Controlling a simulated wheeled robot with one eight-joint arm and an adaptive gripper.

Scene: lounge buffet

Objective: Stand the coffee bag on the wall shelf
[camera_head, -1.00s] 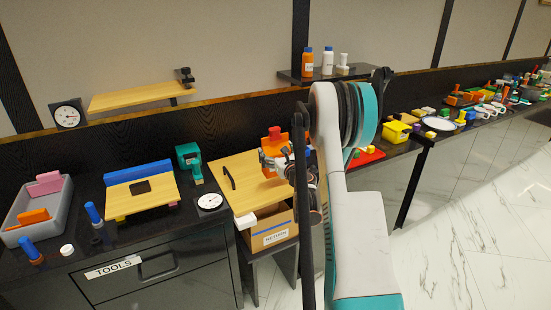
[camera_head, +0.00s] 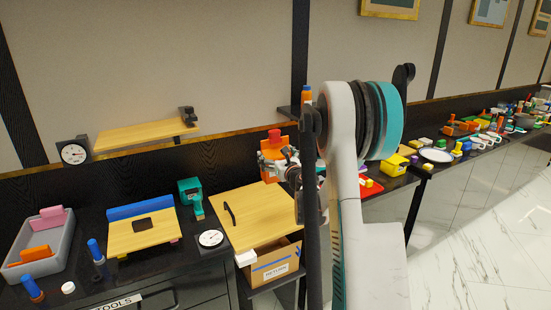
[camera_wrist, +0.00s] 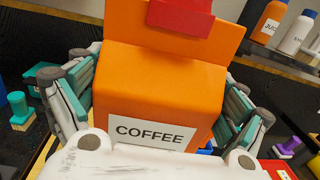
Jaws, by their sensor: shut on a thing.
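The orange coffee bag (camera_head: 268,167) has a red clip on top and a white label reading COFFEE in the wrist view (camera_wrist: 165,82). My gripper (camera_head: 278,162) is shut on it, with a teal-padded finger at each side of the bag. The bag is about upright and held up in front of the dark back panel, above the wooden board. A light wooden wall shelf (camera_head: 145,135) is on the wall to the left of the bag; a black clamp sits at its right end and the rest of its top is bare. The bag's lower part is hidden in the wrist view.
A second, dark shelf (camera_head: 288,110) with bottles is mostly hidden behind my arm. Below are a wooden board (camera_head: 262,212), a cardboard box (camera_head: 277,262), a teal device (camera_head: 191,192) and a grey bin (camera_head: 38,255). A dial (camera_head: 73,152) is left of the wooden shelf.

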